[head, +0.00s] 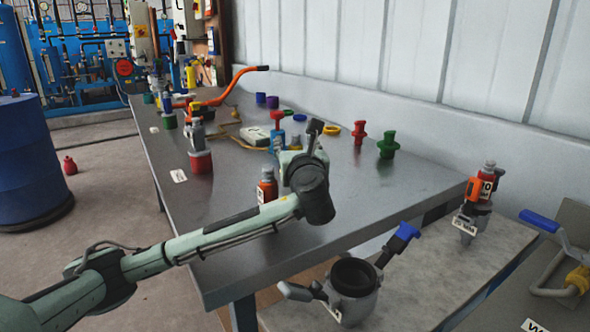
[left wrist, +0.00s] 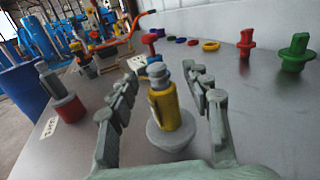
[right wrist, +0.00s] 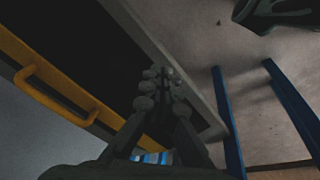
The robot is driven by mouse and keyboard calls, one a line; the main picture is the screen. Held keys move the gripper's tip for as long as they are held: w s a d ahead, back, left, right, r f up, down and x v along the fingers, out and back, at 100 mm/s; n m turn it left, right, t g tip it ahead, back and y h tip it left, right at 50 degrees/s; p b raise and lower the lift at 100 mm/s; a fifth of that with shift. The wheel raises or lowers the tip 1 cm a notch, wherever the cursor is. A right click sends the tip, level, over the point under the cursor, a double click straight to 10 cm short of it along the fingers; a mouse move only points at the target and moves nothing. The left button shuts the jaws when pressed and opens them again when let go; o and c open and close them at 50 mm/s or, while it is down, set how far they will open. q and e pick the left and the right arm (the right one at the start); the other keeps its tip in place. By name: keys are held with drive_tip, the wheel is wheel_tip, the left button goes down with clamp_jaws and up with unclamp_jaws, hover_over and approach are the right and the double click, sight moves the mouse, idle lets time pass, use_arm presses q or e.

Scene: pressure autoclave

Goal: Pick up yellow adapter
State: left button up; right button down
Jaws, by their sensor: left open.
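The yellow adapter (left wrist: 168,108) stands upright on the grey table, with a grey top and a wide round grey base. In the left wrist view it stands between the spread fingers of my left gripper (left wrist: 163,76), which is open, with a gap visible on both sides. In the head view my left arm covers most of that gripper, and only a little of the yellow adapter (head: 296,141) shows. My right gripper (right wrist: 161,76) shows in the right wrist view, its fingertips close together near a table edge; I see nothing between them.
A red adapter (head: 360,133) and a green adapter (head: 387,146) stand to the right. A red-based fitting (head: 201,162) stands at the left edge. The table's right front is clear (head: 400,190).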

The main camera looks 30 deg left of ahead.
use_arm(q)
clamp_jaws()
drive_tip(key=shift+r, duration=0.1)
idle(0.4)
